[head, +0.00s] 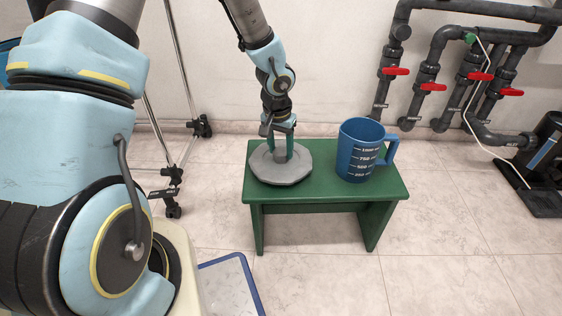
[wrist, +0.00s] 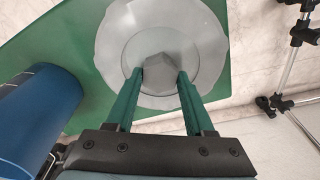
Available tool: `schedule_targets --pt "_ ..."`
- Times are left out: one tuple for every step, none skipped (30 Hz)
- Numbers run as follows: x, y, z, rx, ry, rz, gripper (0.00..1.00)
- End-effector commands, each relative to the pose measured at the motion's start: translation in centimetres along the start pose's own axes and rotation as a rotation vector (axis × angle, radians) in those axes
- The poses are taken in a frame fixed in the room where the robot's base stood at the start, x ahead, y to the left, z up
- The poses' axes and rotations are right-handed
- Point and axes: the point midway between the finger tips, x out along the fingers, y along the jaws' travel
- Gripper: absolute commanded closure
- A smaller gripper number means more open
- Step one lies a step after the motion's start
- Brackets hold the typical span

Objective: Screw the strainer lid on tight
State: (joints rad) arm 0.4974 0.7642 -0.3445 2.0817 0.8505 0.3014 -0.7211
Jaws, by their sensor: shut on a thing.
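The strainer lid (head: 279,167) is a grey, many-sided disc lying flat on the green bench (head: 330,198), near its left end. It also shows in the wrist view (wrist: 206,32), with a raised knob (wrist: 163,70) at its centre. My gripper (head: 279,155) points down from above the lid. Its two green fingers (wrist: 157,82) stand on either side of the knob and are shut on it. The underside of the lid is hidden, and no strainer body shows in either view.
A blue measuring jug (head: 359,152) stands on the bench to the right of the lid, close by; it also shows in the wrist view (wrist: 38,118). Pipes with red valve handles (head: 430,87) run along the wall at right. A metal stand (head: 172,172) is at left.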

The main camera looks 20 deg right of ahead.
Motion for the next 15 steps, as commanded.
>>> schedule_targets --pt "0.00 -0.01 0.01 0.000 0.000 0.000 0.81" --pt "0.00 -0.01 0.01 0.000 0.000 0.000 0.85" --pt "0.00 -0.01 0.01 0.000 0.000 0.000 0.89" --pt "0.00 -0.01 0.01 0.000 0.000 0.000 0.93" --pt "0.00 -0.01 0.01 0.000 0.000 0.000 0.96" --pt "0.00 -0.01 0.01 0.000 0.000 0.000 1.00" --pt "0.00 -0.01 0.01 0.000 0.000 0.000 1.00" --pt "0.00 -0.01 0.01 0.000 0.000 0.000 1.00" --pt "0.00 -0.01 0.01 0.000 0.000 0.000 1.00" --pt "0.00 -0.01 0.01 0.000 0.000 0.000 1.00" --pt "0.00 -0.01 0.01 0.000 0.000 0.000 1.00" --pt "0.00 -0.01 0.01 0.000 0.000 0.000 1.00" --pt "0.00 -0.01 0.01 0.000 0.000 0.000 1.00" --pt "0.00 -0.01 0.01 0.000 0.000 0.000 1.00" --pt "0.00 -0.01 0.01 0.000 0.000 0.000 1.00"
